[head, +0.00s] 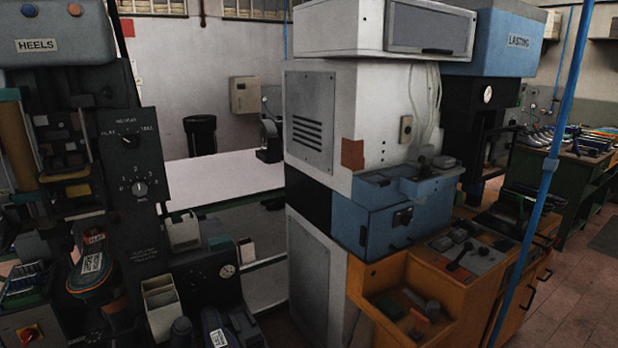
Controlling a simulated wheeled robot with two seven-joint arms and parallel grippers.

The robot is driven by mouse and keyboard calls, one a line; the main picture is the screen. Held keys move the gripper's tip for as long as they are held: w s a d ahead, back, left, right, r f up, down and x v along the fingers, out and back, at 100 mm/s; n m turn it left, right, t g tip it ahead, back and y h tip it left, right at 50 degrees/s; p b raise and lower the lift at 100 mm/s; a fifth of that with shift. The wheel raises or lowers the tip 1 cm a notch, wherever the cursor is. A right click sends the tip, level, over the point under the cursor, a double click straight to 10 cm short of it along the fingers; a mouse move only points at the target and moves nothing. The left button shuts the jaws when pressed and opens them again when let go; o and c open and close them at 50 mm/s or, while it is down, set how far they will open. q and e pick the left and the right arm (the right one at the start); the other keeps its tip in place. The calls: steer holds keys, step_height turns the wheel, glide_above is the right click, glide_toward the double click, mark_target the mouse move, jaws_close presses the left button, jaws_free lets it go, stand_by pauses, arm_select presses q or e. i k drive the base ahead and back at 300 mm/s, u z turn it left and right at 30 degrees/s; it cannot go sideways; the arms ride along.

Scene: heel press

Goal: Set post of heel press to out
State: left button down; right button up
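The heel press stands at the left edge, a dark machine with a blue-grey head marked HEELS (37,46). Its dark control panel (133,225) carries an upper selector knob (129,141) and a lower numbered dial (140,189). An orange and teal shoe-shaped piece (92,273) sits low in front of the press. I cannot pick out the post for certain, nor tell its position. Neither of my grippers is in view.
A white and grey cabinet machine with a blue box (405,205) and orange base (375,272) stands at centre. The LASTING machine (518,42) is behind it. A blue pole (545,180) crosses the right. Pale bins (162,310) stand beside the press. Tiled floor (580,285) is clear at right.

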mark_target(115, 299)
steer(key=u, duration=1.35)
steer(key=k, duration=0.55)
steer(key=u, duration=0.45)
steer(key=i, duration=1.05)
steer(key=z, duration=0.2)
